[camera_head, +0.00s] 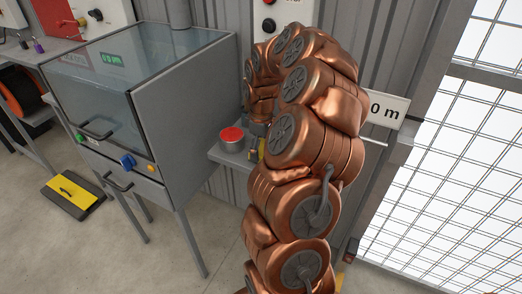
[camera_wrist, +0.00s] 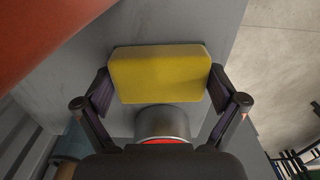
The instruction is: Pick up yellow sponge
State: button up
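The yellow sponge (camera_wrist: 160,72) is a block with rounded corners, lying across the middle of the wrist view over a grey surface. My gripper (camera_wrist: 160,70) has its dark fingers spread wide, one at each short end of the sponge. The fingertips are very near the sponge's ends; whether they touch is not clear. In the head view my copper-coloured arm hides most of that area, and only a yellow sliver (camera_head: 262,148) shows beside it, probably the sponge.
A grey cabinet (camera_head: 175,115) stands to the left. A yellow-black pad (camera_head: 75,193) lies on the floor.

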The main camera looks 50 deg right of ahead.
aim_at(261, 146)
jog(key=c, duration=0.6)
jog(key=shift+o, duration=0.2)
jog(key=shift+r+b, duration=0.4)
jog(key=shift+r, duration=1.3)
jog(key=s+a+b, duration=0.1)
jog(key=s+a, duration=0.1)
jog(key=s, duration=0.5)
jog(key=s+a+r+b, duration=0.1)
jog(key=s+a, duration=0.2)
jog(key=s, duration=0.5)
jog(key=shift+a+r+b, duration=0.2)
jog(key=shift+r+b, duration=0.1)
jog(key=shift+b, duration=0.05)
